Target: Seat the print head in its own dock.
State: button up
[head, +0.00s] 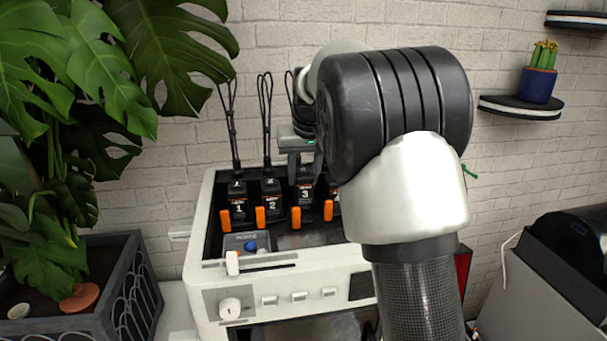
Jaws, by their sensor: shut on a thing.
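My gripper (300,160) is shut on the print head marked 3 (305,190), gripping it from above. This head is upright in the row, behind an orange lever (296,217), and stands slightly higher than its neighbours. I cannot tell whether its base touches the dock. Print head 1 (238,208) and print head 2 (271,205) stand upright to its left, each with an orange lever in front and a black cable loop rising behind. A further orange lever (328,210) shows to the right; my arm hides most of what is behind it.
The white printer (195,255) carries the row of docks. Its front has a blue button (250,247), a white slider (232,262) and a knob (230,308). A large plant (75,100) is close on the left. A cactus (541,70) stands on a wall shelf (520,108).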

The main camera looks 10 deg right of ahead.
jog(key=shift+f+b, duration=0.6)
jog(key=shift+f, duration=0.4)
dwell(0.7)
dwell(0.3)
jog(key=o, duration=1.3)
jog(key=v, duration=1.7)
jog(key=s+f, duration=0.3)
jog(key=s, duration=1.4)
jog(key=shift+t, duration=0.6)
jog(key=s+f, duration=0.7)
jog(key=s, duration=0.2)
jog(key=s+f, duration=0.4)
jog(key=s, duration=0.1)
jog(key=shift+s+f, duration=0.25)
jog(key=shift+f, duration=0.15)
